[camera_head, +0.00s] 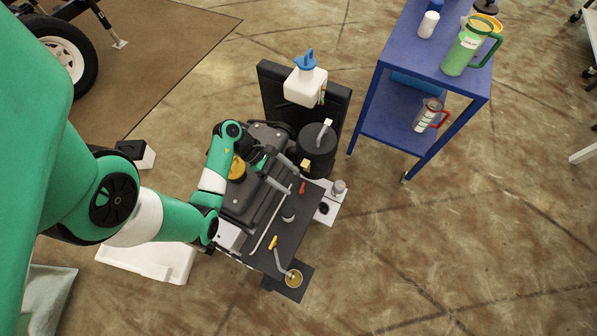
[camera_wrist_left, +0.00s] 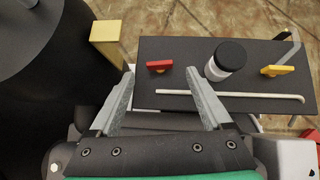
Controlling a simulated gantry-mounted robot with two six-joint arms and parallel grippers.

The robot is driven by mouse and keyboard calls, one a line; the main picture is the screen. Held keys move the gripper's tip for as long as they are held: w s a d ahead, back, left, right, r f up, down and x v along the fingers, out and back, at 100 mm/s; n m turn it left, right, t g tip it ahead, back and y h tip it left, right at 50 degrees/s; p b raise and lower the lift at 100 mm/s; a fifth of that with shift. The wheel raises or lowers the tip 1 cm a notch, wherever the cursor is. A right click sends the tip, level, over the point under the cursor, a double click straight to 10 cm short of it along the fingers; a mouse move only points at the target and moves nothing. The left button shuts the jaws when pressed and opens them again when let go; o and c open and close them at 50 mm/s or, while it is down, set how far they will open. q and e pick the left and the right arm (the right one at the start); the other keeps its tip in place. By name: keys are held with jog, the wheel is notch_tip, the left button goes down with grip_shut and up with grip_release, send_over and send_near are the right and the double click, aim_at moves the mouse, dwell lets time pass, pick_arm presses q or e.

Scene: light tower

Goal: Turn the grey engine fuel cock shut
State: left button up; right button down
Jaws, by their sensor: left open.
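A dark panel (camera_head: 262,262) on the machine carries a red handle (camera_head: 302,188), a yellow handle (camera_head: 272,242) and a bent grey lever (camera_head: 280,260). In the left wrist view the red handle (camera_wrist_left: 158,66) lies just beyond the fingertips, and the yellow handle (camera_wrist_left: 277,70) and grey lever (camera_wrist_left: 287,51) are far right. I cannot tell surely which part is the grey fuel cock. My left gripper (camera_head: 290,180) is over the panel's upper end; in its wrist view (camera_wrist_left: 160,82) its fingers are spread and empty. My right gripper is out of view.
A black-capped cylinder (camera_wrist_left: 228,60) and a pale rod (camera_wrist_left: 230,95) are on the panel. A yellow block (camera_wrist_left: 106,36) and a black tank (camera_head: 318,155) stand close to the left gripper. A blue cart (camera_head: 410,62) stands at the upper right; floor between is clear.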

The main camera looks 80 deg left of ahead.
aim_at(298, 190)
pick_arm(q)
jog(key=b+x, duration=0.1)
jog(key=x, duration=0.4)
jog(key=shift+f, duration=0.1)
jog(key=shift+a, duration=0.1)
grip_shut()
jog(key=shift+w+m+g+h+b, duration=0.1)
jog(key=shift+m+g+h+b, duration=0.3)
jog(key=shift+m, duration=0.3)
grip_release()
